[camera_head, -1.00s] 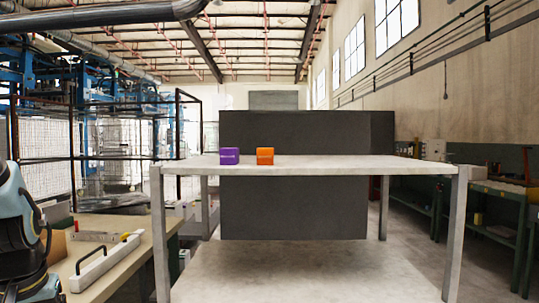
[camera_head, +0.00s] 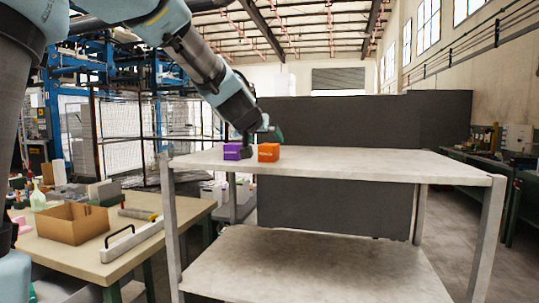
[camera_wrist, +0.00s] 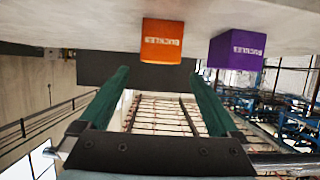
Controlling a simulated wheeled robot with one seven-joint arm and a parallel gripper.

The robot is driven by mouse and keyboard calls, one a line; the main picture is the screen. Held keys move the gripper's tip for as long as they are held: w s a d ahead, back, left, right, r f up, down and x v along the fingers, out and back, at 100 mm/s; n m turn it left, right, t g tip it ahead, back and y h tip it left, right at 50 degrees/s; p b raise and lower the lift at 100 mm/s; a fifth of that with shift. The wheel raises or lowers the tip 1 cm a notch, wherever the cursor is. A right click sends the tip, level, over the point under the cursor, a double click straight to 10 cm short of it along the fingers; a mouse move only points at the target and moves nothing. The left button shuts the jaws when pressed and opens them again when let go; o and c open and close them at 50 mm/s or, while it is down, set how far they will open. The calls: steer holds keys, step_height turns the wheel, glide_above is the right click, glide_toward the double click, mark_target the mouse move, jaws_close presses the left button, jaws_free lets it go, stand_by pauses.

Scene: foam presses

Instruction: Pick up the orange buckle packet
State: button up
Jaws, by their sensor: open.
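The orange buckle packet (camera_head: 268,153) is a small orange box with pale lettering, standing on the shelf table's grey top (camera_head: 380,164). My gripper (camera_head: 270,136) is just above and close to it in the head view; its fingers are small and partly dark there. In the wrist view my gripper (camera_wrist: 158,74) shows two green fingers spread apart with nothing between them. The orange packet (camera_wrist: 162,41) appears just beyond the fingertips, roughly between them, with the scene upside down. I cannot tell the exact gap.
A purple box (camera_head: 232,151) stands close to the left of the orange packet and also shows in the wrist view (camera_wrist: 236,48). The tabletop to the right is clear. A wooden bench (camera_head: 95,256) with an open cardboard box (camera_head: 76,224) is at left. A dark panel (camera_head: 340,122) stands behind.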

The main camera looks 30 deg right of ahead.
mark_target(268, 145)
steer(key=shift+f+p+x, duration=0.15)
steer(key=shift+x, duration=1.35)
steer(key=shift+f+p+x, duration=0.15)
steer(key=shift+x, duration=1.35)
steer(key=shift+s+a, duration=0.1)
steer(key=shift+s, duration=0.1)
steer(key=shift+c, duration=0.2)
jaws_close()
